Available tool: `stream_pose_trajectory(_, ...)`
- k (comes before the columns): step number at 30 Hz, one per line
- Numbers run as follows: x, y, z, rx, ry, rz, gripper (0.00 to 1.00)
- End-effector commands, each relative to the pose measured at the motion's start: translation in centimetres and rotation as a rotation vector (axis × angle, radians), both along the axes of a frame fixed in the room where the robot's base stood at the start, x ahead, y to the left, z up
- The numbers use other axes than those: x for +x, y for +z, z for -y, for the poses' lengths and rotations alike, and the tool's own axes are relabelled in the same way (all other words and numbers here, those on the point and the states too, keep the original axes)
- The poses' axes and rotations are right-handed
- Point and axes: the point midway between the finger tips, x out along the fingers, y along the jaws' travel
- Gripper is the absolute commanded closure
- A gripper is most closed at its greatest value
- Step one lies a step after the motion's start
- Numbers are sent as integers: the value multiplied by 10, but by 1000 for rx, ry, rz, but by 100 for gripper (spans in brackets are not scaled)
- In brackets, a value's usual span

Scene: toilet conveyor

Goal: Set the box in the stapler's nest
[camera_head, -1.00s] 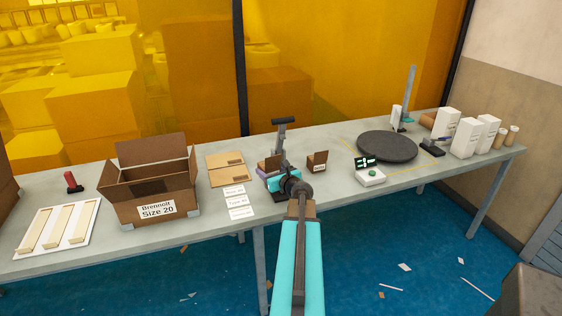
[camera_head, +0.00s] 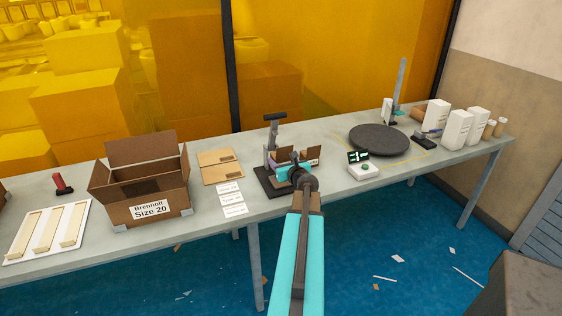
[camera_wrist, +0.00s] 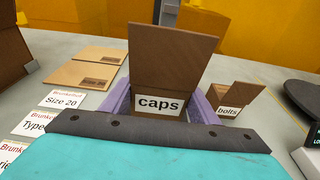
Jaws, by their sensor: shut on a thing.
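My gripper (camera_wrist: 160,108) is shut on a small brown cardboard box labelled "caps" (camera_wrist: 165,58), with a purple finger at each side. Its flap stands upright. In the head view my gripper (camera_head: 284,161) is beside the black stapler (camera_head: 272,136), at the right part of its dark base (camera_head: 264,184). My wrist hides most of the caps box and the nest there, so I cannot tell whether the box touches the nest.
A small box labelled "bolts" (camera_wrist: 233,103) stands close on the right. White label cards (camera_head: 232,198) and flat cardboard pieces (camera_head: 220,166) lie left. A large open carton (camera_head: 140,190) is farther left. A dark turntable (camera_head: 379,139) and small display device (camera_head: 361,167) are right.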

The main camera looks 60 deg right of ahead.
Motion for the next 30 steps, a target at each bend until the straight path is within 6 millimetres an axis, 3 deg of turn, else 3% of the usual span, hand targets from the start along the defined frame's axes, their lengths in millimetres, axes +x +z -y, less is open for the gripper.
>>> stream_pose_trajectory(30,0,-63,0,1,0,1,65)
